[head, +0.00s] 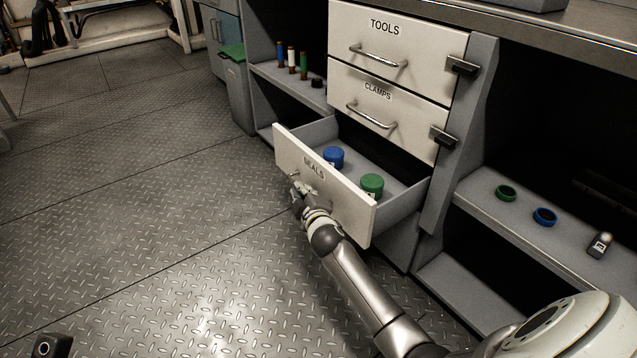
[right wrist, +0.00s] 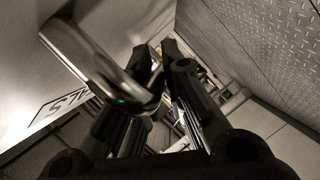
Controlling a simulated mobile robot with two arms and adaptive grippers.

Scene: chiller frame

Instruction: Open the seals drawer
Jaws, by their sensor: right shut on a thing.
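The seals drawer (head: 345,213) is the lowest of three white-fronted drawers and stands pulled well out. A blue round container (head: 333,157) and a green round container (head: 372,186) stand inside it. My right gripper (head: 298,190) is at the left part of the drawer front, where the handle is mostly hidden by it. In the right wrist view the drawer's metal handle (right wrist: 92,62) runs in between the dark fingers of my right gripper (right wrist: 160,95), which are shut on it. My left gripper is not clearly in view; a small dark part shows at the bottom left of the head view.
The tools drawer (head: 390,35) and clamps drawer (head: 385,108) above are shut, with dark latches at their right edge. A right shelf (head: 560,238) holds a green ring, a blue ring and a small device. A left shelf holds several small bottles. Floor to the left is clear.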

